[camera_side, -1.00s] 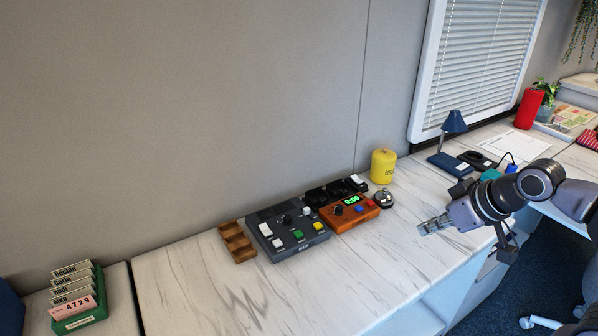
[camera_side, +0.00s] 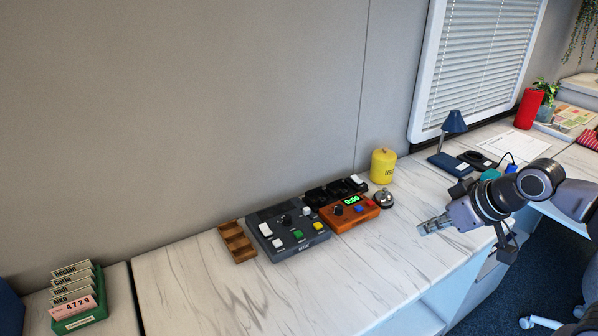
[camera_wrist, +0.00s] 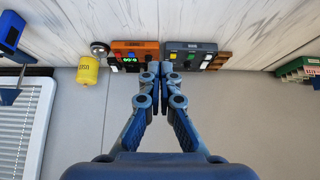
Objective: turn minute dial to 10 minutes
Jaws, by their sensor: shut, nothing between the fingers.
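The orange timer box (camera_side: 362,219) stands on the marble-look desk, with a green lit display (camera_side: 351,201) that seems to read 0:00, too small to be sure. Its dark round dial (camera_side: 338,210) is on the left of its top face, beside a blue and a red button. The timer also shows in the wrist view (camera_wrist: 150,46). My gripper (camera_side: 422,230) is shut and empty, above the desk to the right of the timer and apart from it. In the wrist view my gripper's fingertips (camera_wrist: 160,68) meet in the middle.
A grey control box (camera_side: 290,240) with coloured buttons stands left of the timer, with a wooden tray (camera_side: 237,243) beyond it. A silver bell (camera_side: 384,198) and a yellow canister (camera_side: 383,166) stand at the timer's right. The desk front (camera_side: 350,275) is clear.

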